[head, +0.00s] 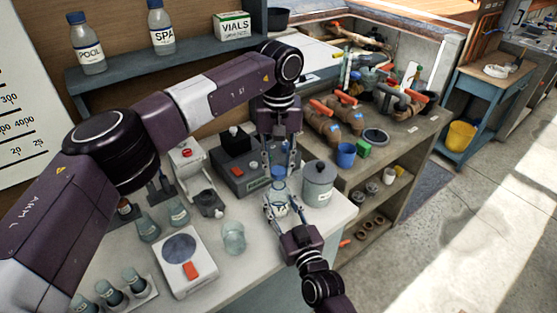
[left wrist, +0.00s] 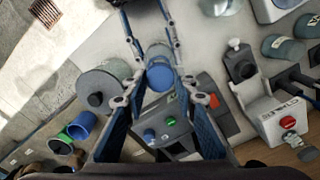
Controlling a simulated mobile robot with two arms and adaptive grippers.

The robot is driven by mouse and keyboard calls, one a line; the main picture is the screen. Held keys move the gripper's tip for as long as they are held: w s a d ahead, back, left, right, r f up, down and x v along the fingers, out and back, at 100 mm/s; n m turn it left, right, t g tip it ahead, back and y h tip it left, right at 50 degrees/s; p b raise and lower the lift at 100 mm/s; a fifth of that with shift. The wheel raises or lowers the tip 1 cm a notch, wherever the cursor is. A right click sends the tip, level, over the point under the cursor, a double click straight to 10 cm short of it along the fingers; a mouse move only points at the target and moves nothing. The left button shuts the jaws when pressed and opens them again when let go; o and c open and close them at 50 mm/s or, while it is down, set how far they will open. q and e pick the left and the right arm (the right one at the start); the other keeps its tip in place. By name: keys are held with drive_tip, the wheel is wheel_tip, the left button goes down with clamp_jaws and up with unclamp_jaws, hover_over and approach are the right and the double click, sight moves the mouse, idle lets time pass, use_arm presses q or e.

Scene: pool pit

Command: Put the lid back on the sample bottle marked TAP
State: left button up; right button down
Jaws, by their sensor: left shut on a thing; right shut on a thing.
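A small clear bottle (head: 277,206) stands near the front edge of the white worktop, and its label is too small to read. My right gripper (head: 277,207) is shut around its body from the front. A blue lid (head: 278,173) is over the bottle's mouth, and it also shows in the left wrist view (left wrist: 161,76). My left gripper (head: 279,168) points down from above and is shut on the lid. In the left wrist view my left fingertips (left wrist: 160,84) flank the lid. The lid looks lined up with the bottle; I cannot tell whether they touch.
A grey lidded canister (head: 319,184) stands close to the right of the bottle. A dark device (head: 246,173) with buttons is behind. A glass beaker (head: 234,237) and a scale (head: 183,262) are to the left. Bottles marked POOL (head: 88,55) and SPA (head: 161,36) stand on the shelf.

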sight(279, 170)
idle(0.5)
use_arm(q)
drive_tip(key=shift+f, duration=0.95)
drive_tip(key=shift+f, duration=0.55)
drive_tip(key=m, duration=0.7)
drive_tip(key=o, duration=0.7)
drive_tip(key=shift+c, duration=0.2)
